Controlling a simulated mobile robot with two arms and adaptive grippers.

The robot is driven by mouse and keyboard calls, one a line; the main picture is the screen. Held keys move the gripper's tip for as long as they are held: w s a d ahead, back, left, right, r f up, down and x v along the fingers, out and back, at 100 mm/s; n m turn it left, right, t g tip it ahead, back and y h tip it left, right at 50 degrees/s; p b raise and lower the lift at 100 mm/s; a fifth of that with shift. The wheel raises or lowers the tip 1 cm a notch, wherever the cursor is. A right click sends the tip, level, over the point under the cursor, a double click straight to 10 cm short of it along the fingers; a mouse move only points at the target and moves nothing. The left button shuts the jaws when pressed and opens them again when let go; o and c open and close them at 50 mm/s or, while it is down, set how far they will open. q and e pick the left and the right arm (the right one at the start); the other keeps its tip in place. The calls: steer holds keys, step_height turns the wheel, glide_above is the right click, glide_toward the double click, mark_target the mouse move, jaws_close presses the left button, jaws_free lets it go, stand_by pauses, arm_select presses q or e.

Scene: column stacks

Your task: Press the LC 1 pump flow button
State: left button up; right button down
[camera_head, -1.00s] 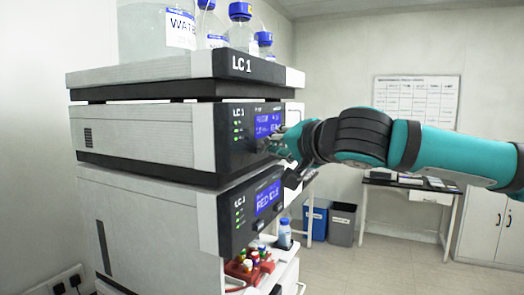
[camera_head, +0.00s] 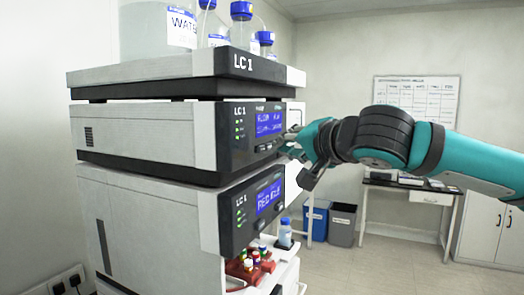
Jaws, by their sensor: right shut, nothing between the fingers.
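The LC 1 stack stands at the left centre. Its upper module (camera_head: 150,135) has a dark front panel with green lights and a lit blue display (camera_head: 269,122) that seems to read "FLOW". The flow button itself is too small to make out. My right gripper (camera_head: 290,142) is shut and empty, its fingertips close to the panel's right part, just right of and below the display. I cannot tell whether they touch it. The lower module (camera_head: 150,220) has a blue display (camera_head: 269,196) that seems to read "RECYCLE". My left gripper is not in view.
Bottles with blue caps (camera_head: 241,30) stand on the top tray (camera_head: 190,66). A red rack (camera_head: 245,272) of capped vials and a small bottle (camera_head: 285,235) sit below the stack. Blue (camera_head: 314,222) and grey (camera_head: 342,226) bins stand behind, by a desk.

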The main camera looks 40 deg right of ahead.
steer(key=s, duration=0.1)
steer(key=s+d+b, duration=0.1)
steer(key=s+d, duration=0.1)
steer(key=s, duration=0.1)
steer(key=shift+b, duration=0.4)
stand_by(0.5)
